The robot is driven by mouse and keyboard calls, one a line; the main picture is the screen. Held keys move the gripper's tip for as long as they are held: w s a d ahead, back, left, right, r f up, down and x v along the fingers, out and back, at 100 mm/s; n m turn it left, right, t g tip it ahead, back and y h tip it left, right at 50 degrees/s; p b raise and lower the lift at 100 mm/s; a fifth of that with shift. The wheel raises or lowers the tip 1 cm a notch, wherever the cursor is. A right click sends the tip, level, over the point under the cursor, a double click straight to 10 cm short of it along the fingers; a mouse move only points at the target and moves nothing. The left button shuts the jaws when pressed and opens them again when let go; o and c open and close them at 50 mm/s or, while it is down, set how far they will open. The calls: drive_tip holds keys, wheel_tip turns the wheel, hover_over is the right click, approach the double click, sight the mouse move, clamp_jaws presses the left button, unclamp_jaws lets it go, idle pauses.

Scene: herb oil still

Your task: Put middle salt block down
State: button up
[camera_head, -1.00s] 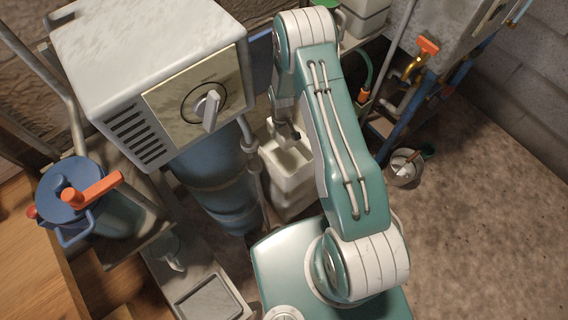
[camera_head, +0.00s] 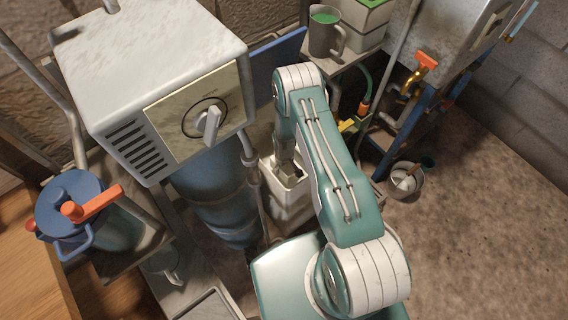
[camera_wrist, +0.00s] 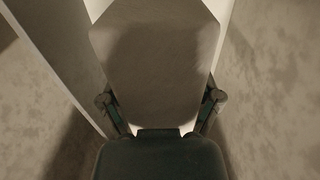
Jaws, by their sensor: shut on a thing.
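My gripper (camera_wrist: 160,100) is shut on a grey block, the salt block (camera_wrist: 155,55), which fills the middle of the wrist view between the two fingers. The block is broad with cut corners at its far end. In the head view my gripper (camera_head: 284,158) points down at the mouth of a tall white bin (camera_head: 288,205). The block is mostly hidden there by my arm and the bin rim. I cannot tell whether the block touches the bin's floor.
A blue still column (camera_head: 215,195) under a white box with a dial (camera_head: 160,70) stands close left of the bin. A shelf with a grey mug (camera_head: 325,38) is behind.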

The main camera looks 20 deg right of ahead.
drive_tip(key=shift+w+f, duration=0.1)
drive_tip(key=shift+f, duration=2.1)
drive_tip(key=shift+f, duration=0.1)
drive_tip(key=o, duration=1.1)
